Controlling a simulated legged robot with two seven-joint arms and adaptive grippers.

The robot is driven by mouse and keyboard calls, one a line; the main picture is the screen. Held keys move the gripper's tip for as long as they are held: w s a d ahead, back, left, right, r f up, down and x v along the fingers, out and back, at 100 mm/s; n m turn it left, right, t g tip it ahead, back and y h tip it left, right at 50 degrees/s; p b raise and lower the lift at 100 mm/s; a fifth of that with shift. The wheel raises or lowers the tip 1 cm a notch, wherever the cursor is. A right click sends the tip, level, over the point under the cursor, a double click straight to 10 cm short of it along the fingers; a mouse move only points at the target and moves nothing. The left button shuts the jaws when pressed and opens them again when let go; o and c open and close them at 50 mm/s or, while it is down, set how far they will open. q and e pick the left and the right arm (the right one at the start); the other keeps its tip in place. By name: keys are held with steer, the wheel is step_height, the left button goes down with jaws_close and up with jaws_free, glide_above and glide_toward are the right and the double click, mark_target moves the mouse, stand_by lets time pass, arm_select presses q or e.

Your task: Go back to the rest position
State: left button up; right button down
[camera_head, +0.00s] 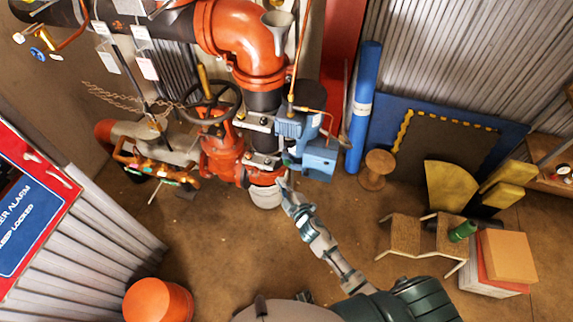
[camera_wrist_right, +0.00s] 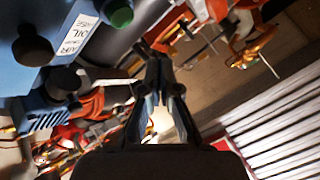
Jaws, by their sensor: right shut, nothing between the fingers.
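My right gripper (camera_head: 284,184) is at the end of my right arm, which reaches up from the lower right in the head view. Its fingertips are close to the lower end of the orange riser pipework, just below the blue motor unit (camera_head: 318,158). I cannot tell whether they touch it. In the right wrist view the right gripper (camera_wrist_right: 158,70) has its fingers together with nothing between them. Blue housing (camera_wrist_right: 85,35) with a white label fills the upper left there. My left gripper is not in view.
An orange valve (camera_head: 222,160) with a dark handwheel stands left of the gripper. A white bucket (camera_head: 266,196) is under the pipe. An orange bucket (camera_head: 158,300) stands lower left. A wooden stool (camera_head: 377,168) and a small bench (camera_head: 420,236) are to the right. Brown floor lies between.

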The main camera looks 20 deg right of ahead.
steer(key=shift+s+a, duration=0.15)
steer(key=shift+s, duration=0.05)
stand_by(0.4)
